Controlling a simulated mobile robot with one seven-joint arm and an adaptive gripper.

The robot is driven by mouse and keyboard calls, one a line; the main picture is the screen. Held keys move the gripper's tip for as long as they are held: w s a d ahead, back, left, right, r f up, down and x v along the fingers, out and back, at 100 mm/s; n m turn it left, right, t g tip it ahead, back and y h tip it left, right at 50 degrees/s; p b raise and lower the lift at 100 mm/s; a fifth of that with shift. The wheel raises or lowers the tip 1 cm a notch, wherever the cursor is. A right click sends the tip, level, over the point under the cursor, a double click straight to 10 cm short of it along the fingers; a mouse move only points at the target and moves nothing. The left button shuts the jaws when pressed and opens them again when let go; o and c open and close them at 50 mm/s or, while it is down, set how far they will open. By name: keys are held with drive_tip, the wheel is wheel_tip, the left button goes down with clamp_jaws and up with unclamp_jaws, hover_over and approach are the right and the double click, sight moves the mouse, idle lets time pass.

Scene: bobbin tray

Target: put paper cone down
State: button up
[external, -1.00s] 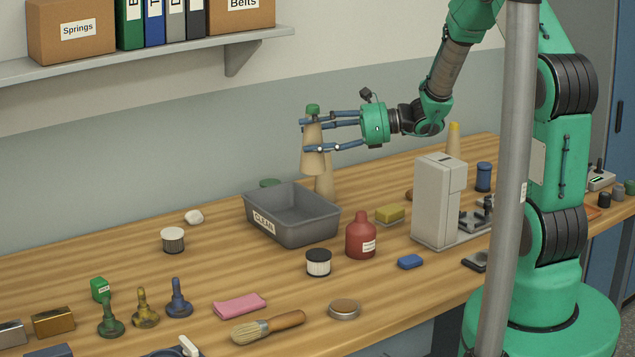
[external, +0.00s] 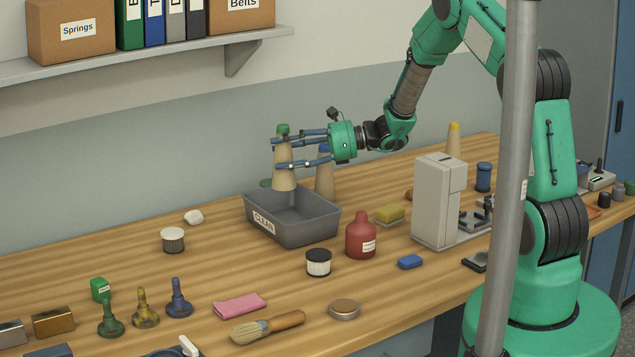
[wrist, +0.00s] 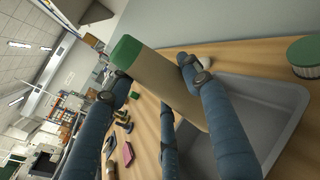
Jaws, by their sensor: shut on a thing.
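The paper cone (external: 284,170) is tan with a green tip and stands upright in the air. My gripper (external: 287,151) is shut on it around its upper part, above the grey tray marked CLEAN (external: 310,228). In the wrist view the cone (wrist: 165,80) lies between the blue fingers of my gripper (wrist: 160,95), with the grey tray (wrist: 285,95) beyond it. Another tan cone with a blue tip (external: 325,180) stands on the bench behind the tray, partly hidden. A yellow-tipped cone (external: 454,142) stands farther right.
A red bottle (external: 360,236), a black-and-white jar (external: 318,263) and a yellow sponge (external: 390,214) are near the tray's right side. A grey machine (external: 437,200) stands further right. A green-lidded container (wrist: 304,56) is behind the tray.

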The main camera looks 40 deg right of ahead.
wheel_tip(320, 180, down, 6)
drive_tip(key=b, duration=0.1)
idle(0.6)
drive_tip(key=shift+f, duration=0.1)
drive_tip(key=shift+f+b, duration=0.4)
drive_tip(key=shift+f, duration=1.5)
drive_tip(key=shift+f, duration=0.15)
drive_tip(key=o, duration=1.2)
drive_tip(key=shift+c, duration=0.2)
drive_tip(key=shift+r, duration=0.2)
